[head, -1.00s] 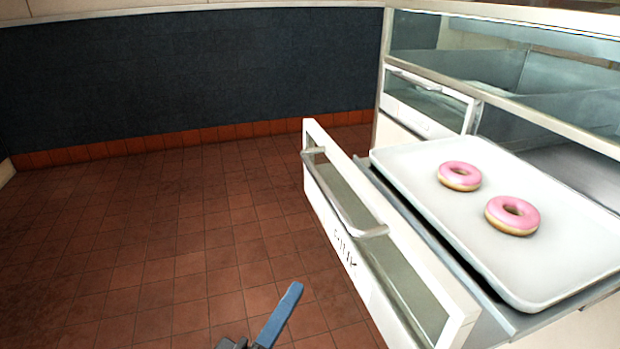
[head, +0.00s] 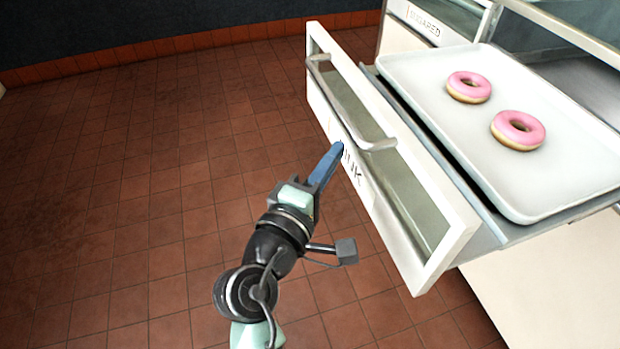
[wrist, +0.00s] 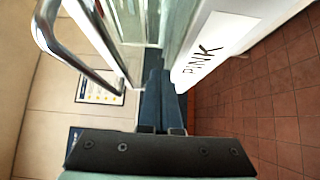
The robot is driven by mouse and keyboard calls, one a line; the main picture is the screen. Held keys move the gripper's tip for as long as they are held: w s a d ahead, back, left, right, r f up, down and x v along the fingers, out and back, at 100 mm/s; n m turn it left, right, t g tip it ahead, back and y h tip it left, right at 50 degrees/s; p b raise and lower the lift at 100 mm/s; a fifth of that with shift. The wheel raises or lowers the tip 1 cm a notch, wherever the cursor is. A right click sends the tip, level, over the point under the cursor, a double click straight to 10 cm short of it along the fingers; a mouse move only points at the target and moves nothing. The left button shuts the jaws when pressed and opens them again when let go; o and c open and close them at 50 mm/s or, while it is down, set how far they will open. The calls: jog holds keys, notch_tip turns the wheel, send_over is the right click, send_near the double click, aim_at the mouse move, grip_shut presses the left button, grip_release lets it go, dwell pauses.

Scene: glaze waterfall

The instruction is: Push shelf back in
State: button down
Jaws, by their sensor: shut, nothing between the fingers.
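The shelf (head: 480,226) is a drawer pulled out from a display case, with a white framed glass front (head: 436,236) and a metal handle (head: 352,108). A white tray (head: 416,82) lies on it with two pink donuts (head: 468,87) (head: 518,130). My gripper (head: 338,150) is shut and empty, its blue fingers at the outer face of the front, below the handle and by the "PINK" label. In the wrist view the fingers (wrist: 160,92) point at the front beside the label (wrist: 205,55), with the handle (wrist: 72,42) at left. I cannot tell whether they touch.
The display case has another drawer, labelled "SUGARED" (head: 424,22), which appears closed behind the open one. The red tiled floor (head: 150,180) to the left is clear. A dark wall (head: 160,20) stands at the back.

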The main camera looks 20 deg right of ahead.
jog(key=shift+d, duration=1.25)
